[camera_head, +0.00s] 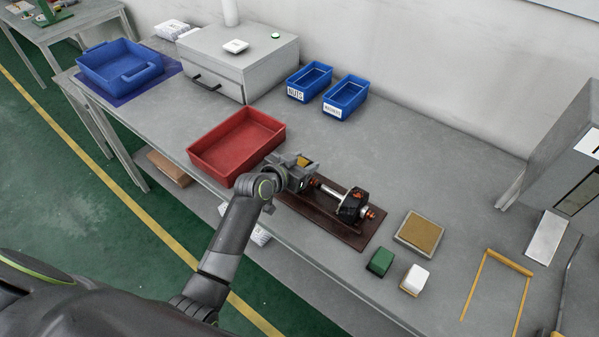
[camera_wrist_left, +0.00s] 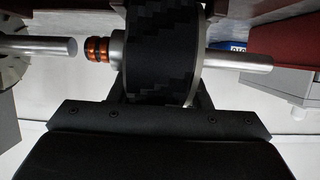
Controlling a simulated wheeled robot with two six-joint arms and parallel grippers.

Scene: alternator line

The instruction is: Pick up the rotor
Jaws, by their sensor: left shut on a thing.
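The rotor (camera_wrist_left: 160,55) fills the middle of the left wrist view. It has a dark drum body, a silver shaft to the right and copper-coloured rings on a short shaft end to the left. My left gripper (camera_head: 300,176) is shut on the rotor, over the brown mat near the red tray. In the head view the gripper hides most of the rotor. Another silver rod points at its ring end in the wrist view, with a small gap between. My right gripper is not in view.
A black part with copper-coloured pieces and a silver rod (camera_head: 352,207) stands on the brown mat (camera_head: 362,237). A red tray (camera_head: 212,157) is at the left. Two blue bins (camera_head: 345,100) are behind. A tan pad (camera_head: 420,232) and a green block (camera_head: 380,262) are right.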

